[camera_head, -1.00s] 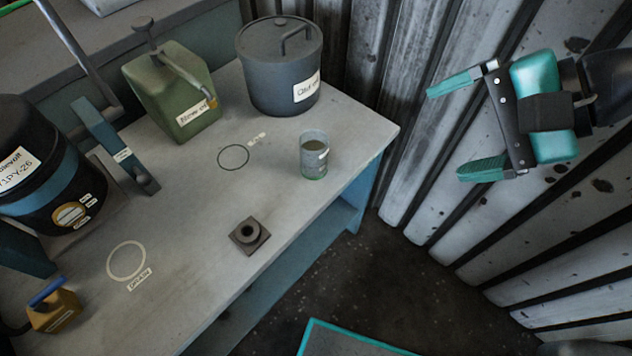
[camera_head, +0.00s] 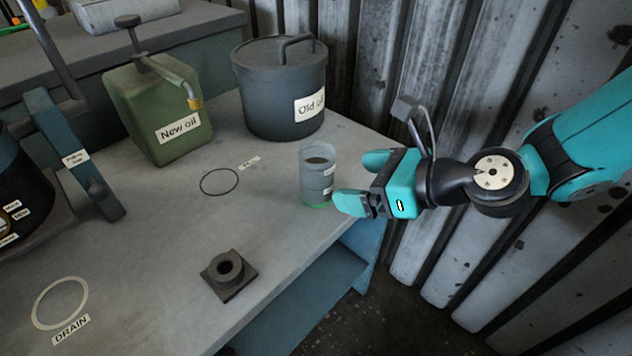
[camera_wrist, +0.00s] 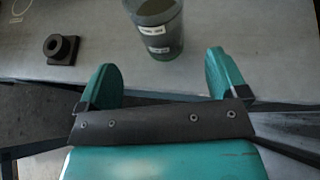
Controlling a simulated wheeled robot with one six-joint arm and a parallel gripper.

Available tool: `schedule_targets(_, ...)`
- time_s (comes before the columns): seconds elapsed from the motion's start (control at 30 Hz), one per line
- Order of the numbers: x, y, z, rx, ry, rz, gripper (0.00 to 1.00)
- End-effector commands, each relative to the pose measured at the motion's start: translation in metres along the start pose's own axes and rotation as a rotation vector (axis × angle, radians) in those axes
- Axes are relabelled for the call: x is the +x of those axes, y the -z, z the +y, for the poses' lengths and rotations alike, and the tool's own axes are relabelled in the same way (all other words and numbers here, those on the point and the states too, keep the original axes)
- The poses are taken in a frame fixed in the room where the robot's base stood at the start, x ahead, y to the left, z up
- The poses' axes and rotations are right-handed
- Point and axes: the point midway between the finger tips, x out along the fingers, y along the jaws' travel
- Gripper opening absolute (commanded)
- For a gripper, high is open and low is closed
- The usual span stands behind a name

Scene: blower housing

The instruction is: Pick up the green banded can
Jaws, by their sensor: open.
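The green banded can (camera_head: 317,176) is a clear cup with a green band at its base and small white labels. It stands upright near the right edge of the workbench, with dark liquid inside. My gripper (camera_head: 362,181) is just to the right of the can, its teal fingers apart and pointing at it. In the wrist view the can (camera_wrist: 157,30) stands beyond the fingertips, roughly centred between them, and its top is cut off by the frame. My gripper (camera_wrist: 160,75) is open and empty there.
On the grey workbench (camera_head: 150,235) stand a green New oil can (camera_head: 160,105), a dark Old oil pot (camera_head: 280,88) behind the cup, and a square dark fitting (camera_head: 228,272). Drawn circles mark bare places. A corrugated wall (camera_head: 450,80) is close on the right.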

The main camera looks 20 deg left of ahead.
Motion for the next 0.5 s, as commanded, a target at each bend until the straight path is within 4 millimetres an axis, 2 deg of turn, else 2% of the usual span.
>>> schedule_targets(0.1, 0.021, 0.001, 0.001, -0.003, -0.002, 0.000, 0.91)
schedule_targets(0.33, 0.038, 0.001, 0.000, -0.002, -0.001, 0.000, 0.91)
schedule_targets(0.5, 0.064, 0.006, -0.001, -0.004, -0.001, 0.000, 0.91)
